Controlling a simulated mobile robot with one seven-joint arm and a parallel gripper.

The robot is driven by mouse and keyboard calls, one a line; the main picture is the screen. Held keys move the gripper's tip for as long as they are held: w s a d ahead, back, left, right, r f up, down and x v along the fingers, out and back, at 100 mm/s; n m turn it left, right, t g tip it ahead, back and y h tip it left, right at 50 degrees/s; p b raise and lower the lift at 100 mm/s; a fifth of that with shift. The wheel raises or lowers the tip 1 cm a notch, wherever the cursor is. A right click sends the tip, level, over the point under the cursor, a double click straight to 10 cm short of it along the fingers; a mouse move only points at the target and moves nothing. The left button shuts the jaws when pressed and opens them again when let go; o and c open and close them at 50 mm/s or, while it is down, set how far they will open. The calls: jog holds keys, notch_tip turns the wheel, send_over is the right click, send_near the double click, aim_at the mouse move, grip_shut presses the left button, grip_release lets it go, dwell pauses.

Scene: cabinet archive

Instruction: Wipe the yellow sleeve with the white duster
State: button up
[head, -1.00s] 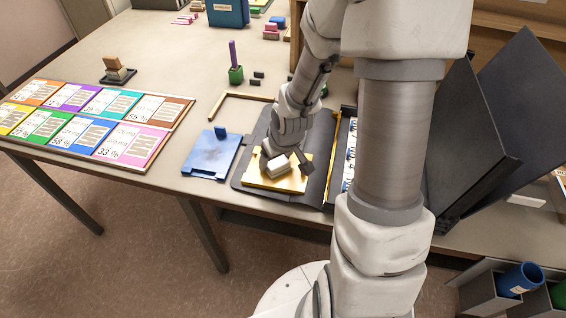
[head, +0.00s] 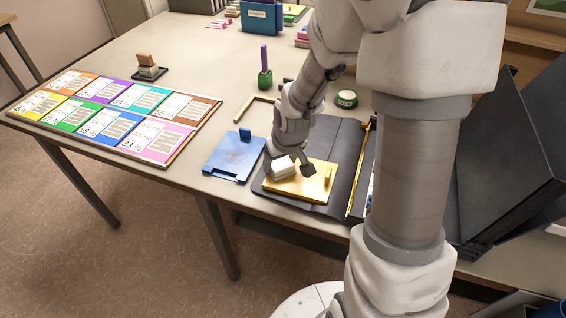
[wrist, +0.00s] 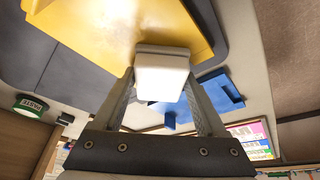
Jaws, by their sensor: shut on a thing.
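The yellow sleeve (head: 312,188) lies on the open black folder (head: 346,160) near the table's front edge. It also fills the upper part of the wrist view (wrist: 90,30). My gripper (head: 290,165) points down over the sleeve's left part and is shut on the white duster (head: 283,171). In the wrist view the duster (wrist: 162,78) sits between both fingers and overlaps the sleeve's edge. It appears to rest on the sleeve, but its underside is hidden. My arm covers part of the folder's right side.
A blue clipboard-like board (head: 234,156) lies just left of the folder. A board of coloured cards (head: 110,115) is farther left. A green pot with a purple stick (head: 265,78), a green round tin (head: 346,98) and a wooden angle strip (head: 247,107) are behind. Tall black panels (head: 510,160) stand right.

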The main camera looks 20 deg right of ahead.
aim_at(279, 161)
notch_tip(279, 161, up, 6)
jog(key=p, duration=0.5)
jog(key=shift+w, duration=0.1)
jog(key=shift+r, duration=0.15)
jog(key=shift+a+r+p, duration=0.1)
jog(key=shift+r+p, duration=1.05)
jog(key=shift+r, duration=0.3)
jog(key=shift+f, duration=0.1)
